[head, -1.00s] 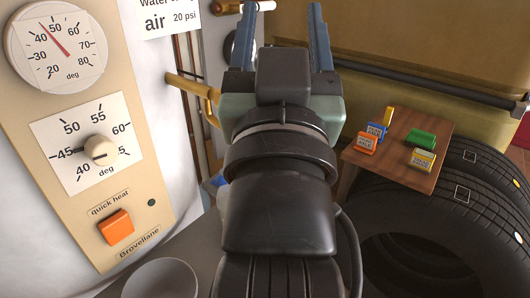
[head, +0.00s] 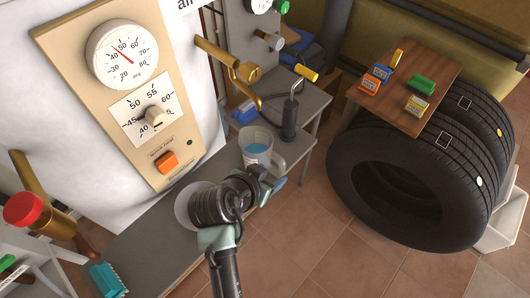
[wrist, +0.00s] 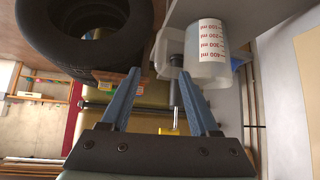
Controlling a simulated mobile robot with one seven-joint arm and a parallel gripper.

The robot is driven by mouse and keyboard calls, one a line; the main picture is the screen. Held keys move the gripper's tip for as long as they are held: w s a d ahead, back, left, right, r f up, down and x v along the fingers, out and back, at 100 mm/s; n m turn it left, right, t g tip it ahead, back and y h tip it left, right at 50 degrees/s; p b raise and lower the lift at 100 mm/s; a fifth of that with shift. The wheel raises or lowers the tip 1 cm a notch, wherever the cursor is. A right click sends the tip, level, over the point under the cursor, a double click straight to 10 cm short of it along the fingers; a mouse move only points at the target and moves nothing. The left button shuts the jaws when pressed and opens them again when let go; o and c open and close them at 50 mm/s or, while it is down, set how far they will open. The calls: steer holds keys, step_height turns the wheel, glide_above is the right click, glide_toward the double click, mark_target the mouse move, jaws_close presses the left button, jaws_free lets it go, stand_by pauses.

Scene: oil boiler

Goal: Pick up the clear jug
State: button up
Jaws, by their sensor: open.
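The clear jug (head: 258,146) stands on the grey bench beside the boiler panel and has something blue in it. In the wrist view the jug (wrist: 207,55) shows red millilitre marks, with its handle (wrist: 164,48) on the left side, ahead of the space between my fingers. My gripper (head: 276,184) is at the near right side of the jug, close to the handle. In the wrist view my gripper (wrist: 157,74) has its two blue fingers apart with nothing between them. I cannot tell whether a finger touches the jug.
A black hand pump (head: 290,115) stands behind the jug on the grey bench (head: 150,250). A brass pipe with a tap (head: 245,72) juts out above. The tiled floor (head: 310,235) between is clear.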

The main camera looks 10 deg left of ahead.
mark_target(285, 165)
steer(key=b+x, duration=0.1)
steer(key=x, duration=1.1)
steer(key=shift+w+f, duration=0.15)
steer(key=shift+w, duration=0.1)
jaws_close()
stand_by(1.1)
